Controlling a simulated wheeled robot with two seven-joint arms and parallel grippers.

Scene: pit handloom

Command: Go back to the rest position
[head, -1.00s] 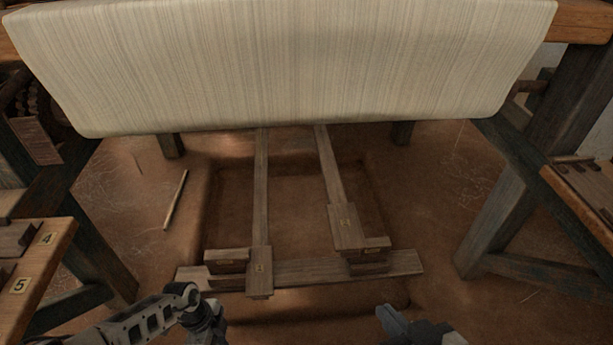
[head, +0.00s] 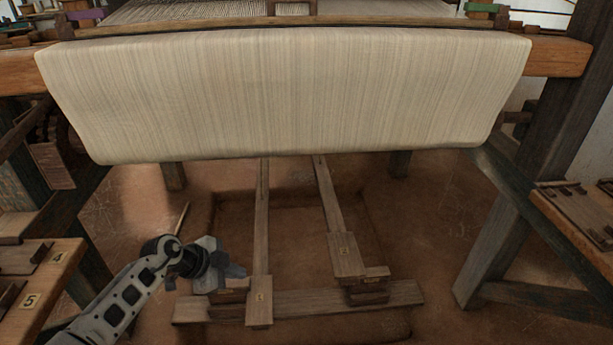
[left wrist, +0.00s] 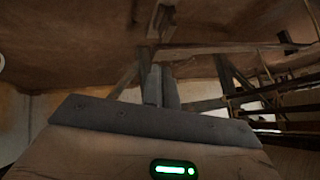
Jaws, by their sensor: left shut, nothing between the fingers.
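My left gripper (head: 232,274) is in the lower left of the head view, shut and empty, above the left end of the treadle crossbar. In the left wrist view its two fingers (left wrist: 161,88) lie together with nothing between them. My right gripper is out of view. The loom (head: 285,95) stands ahead, with a wide pale striped cloth hanging over its front beam. Two wooden treadles run back under the cloth; the left one (head: 261,235) is just right of my left gripper and the right one (head: 343,245) is farther off.
A bench with plates marked 4 and 5 (head: 40,275) stands at the left edge. Another bench (head: 575,215) is at the right, beside a dark loom post (head: 535,170). A thin stick (head: 182,217) lies on the brown earth floor. The floor right of the treadles is clear.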

